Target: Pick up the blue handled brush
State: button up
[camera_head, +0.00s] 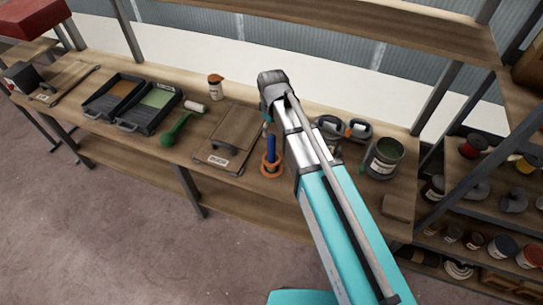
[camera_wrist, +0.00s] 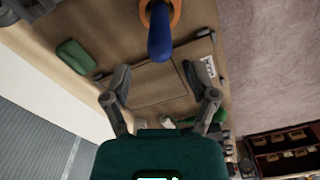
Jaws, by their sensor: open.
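The blue handled brush (camera_head: 271,149) stands upright at the orange ring-shaped holder (camera_head: 272,170) near the bench's front edge, blue handle up. In the wrist view the blue handle (camera_wrist: 160,38) points toward the camera, with the orange holder (camera_wrist: 174,14) around its far end. Its bristles are not visible. My gripper (camera_wrist: 157,68) is open and empty. The handle shows just above the gap between its fingertips, with no contact visible. In the head view my arm hides most of the gripper.
A wooden board (camera_head: 229,140) lies left of the brush, with a green-handled tool (camera_head: 177,131), a roller (camera_head: 195,106) and two black trays (camera_head: 113,96) farther left. A can (camera_head: 384,156) stands at right.

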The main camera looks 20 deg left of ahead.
aim_at(272, 138)
jog(key=shift+f, duration=0.1)
dwell(0.3)
jog(key=shift+w+a+f+b, duration=0.1)
jog(key=shift+f+b, duration=2.4)
jog(key=shift+b, duration=0.1)
jog(key=shift+c, duration=0.2)
grip_shut()
